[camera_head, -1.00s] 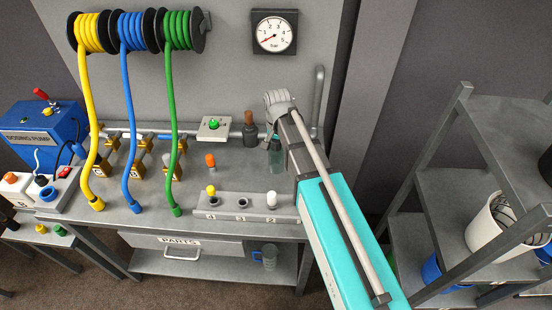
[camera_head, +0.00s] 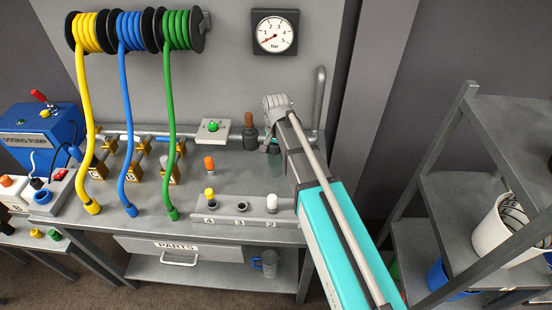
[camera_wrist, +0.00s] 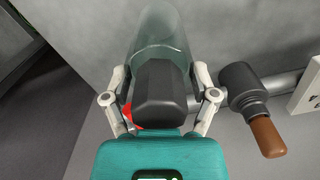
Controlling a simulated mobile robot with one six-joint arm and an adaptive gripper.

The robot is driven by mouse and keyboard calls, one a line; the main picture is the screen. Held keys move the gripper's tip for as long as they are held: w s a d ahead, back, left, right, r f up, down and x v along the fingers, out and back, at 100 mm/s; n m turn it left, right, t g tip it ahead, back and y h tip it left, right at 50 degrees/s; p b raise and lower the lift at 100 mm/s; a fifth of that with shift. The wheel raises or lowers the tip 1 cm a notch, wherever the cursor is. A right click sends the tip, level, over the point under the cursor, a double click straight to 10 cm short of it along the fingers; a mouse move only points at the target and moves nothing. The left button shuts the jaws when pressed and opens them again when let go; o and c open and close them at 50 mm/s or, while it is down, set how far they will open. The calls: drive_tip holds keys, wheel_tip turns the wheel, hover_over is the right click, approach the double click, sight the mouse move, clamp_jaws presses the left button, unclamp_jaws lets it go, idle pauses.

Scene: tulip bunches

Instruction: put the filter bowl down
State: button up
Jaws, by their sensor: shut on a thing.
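The filter bowl (camera_wrist: 163,38) is a clear, greenish see-through cup in the wrist view. My gripper (camera_wrist: 160,82) is shut on it, with a pale finger on each side. The dark palm hides part of the bowl. In the head view my gripper (camera_head: 272,149) is low over the back right of the grey bench (camera_head: 225,180). The bowl is only faintly visible there under the arm, and I cannot tell whether its base touches the bench top.
A dark fitting with a brown handle (camera_head: 249,125) stands on the pipe just left of my gripper. A green-button box (camera_head: 213,128) is further left. A numbered block with pegs (camera_head: 241,207) lies along the bench front. A grey shelf (camera_head: 455,195) stands right.

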drive_tip(key=shift+f+b, duration=0.95)
drive_tip(key=shift+f, duration=0.3)
drive_tip(key=shift+f, duration=0.15)
drive_tip(key=o, duration=1.1)
drive_tip(key=shift+o, duration=0.2)
drive_tip(key=shift+r, duration=0.2)
wheel_tip(320, 180, up, 12)
drive_tip(key=p, duration=1.2)
drive_tip(key=shift+d, duration=0.1)
